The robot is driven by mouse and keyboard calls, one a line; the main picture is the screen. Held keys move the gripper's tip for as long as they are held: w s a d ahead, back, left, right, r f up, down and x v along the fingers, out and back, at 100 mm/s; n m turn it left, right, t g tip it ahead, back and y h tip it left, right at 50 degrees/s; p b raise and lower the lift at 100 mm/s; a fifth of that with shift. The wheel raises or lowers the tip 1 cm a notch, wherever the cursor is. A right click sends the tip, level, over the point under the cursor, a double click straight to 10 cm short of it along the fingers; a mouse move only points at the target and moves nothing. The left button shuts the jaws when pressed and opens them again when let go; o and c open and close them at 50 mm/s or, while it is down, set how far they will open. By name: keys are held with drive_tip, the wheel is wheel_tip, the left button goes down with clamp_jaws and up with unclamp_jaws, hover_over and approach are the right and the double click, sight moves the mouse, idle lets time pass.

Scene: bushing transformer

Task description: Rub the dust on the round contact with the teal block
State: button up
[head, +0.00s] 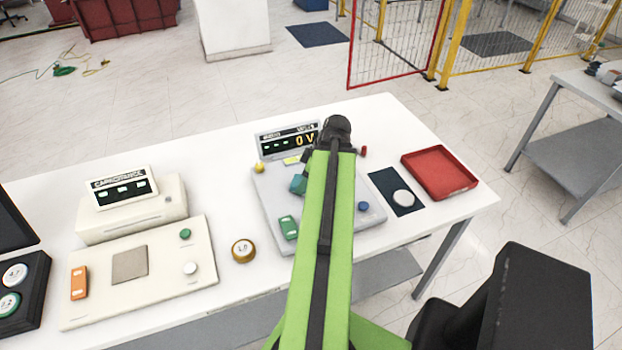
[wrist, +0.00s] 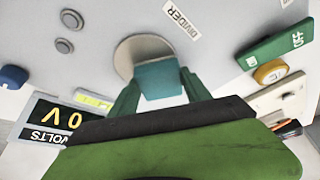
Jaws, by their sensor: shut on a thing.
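The teal block (wrist: 160,77) is held between the green fingers of my gripper (wrist: 158,90) in the wrist view. The block also shows in the head view (head: 298,184), beside the dark end of my arm. The round contact (wrist: 139,46) is a pale beige disc on the grey panel (wrist: 100,25). The block overlaps the lower part of the disc in the wrist view; I cannot tell whether they touch. No dust is clearly visible on the uncovered part. My arm hides the contact in the head view.
The panel carries a volts display (head: 287,142), a green switch (head: 289,228) and a blue knob (head: 363,206). A dark mat with a white disc (head: 403,198) and a red tray (head: 438,175) lie to the right. A capacitance unit (head: 125,187) stands left.

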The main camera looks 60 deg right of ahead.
drive_tip(key=shift+w+a, duration=0.3)
drive_tip(key=shift+a, duration=0.1)
wheel_tip(320, 180, up, 6)
drive_tip(key=p, duration=0.6)
drive_tip(key=shift+r, duration=0.1)
wheel_tip(320, 180, up, 3)
drive_tip(key=p, duration=0.3)
drive_tip(key=shift+r, duration=0.1)
